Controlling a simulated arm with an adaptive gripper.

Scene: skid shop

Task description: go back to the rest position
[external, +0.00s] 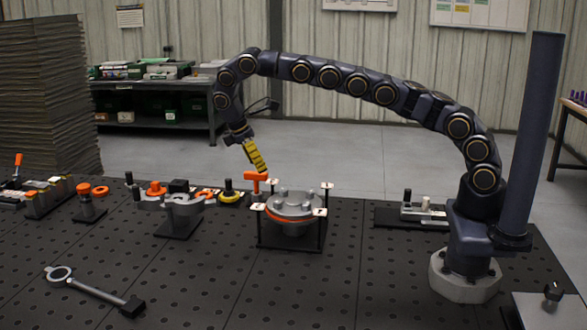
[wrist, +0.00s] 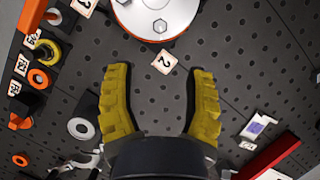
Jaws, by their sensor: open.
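My gripper (external: 256,158) hangs from the arm's far end, yellow fingers pointing down, above the bench and left of the round metal flange. In the wrist view my gripper (wrist: 160,78) has its two yellow fingers well apart with only the perforated bench top between them. The flange (external: 292,206) with bolts and an orange ring sits on a black stand; its edge also shows at the top of the wrist view (wrist: 155,18). An orange T-shaped handle (external: 256,178) appears just below the fingertips in the external view; I cannot tell whether it touches them.
A grey bracket (external: 182,212) stands left of the flange. A ring-ended wrench (external: 95,290) lies at front left. Orange and black parts line the bench's back edge. A small fixture (external: 420,212) stands at right. The front middle of the bench is clear.

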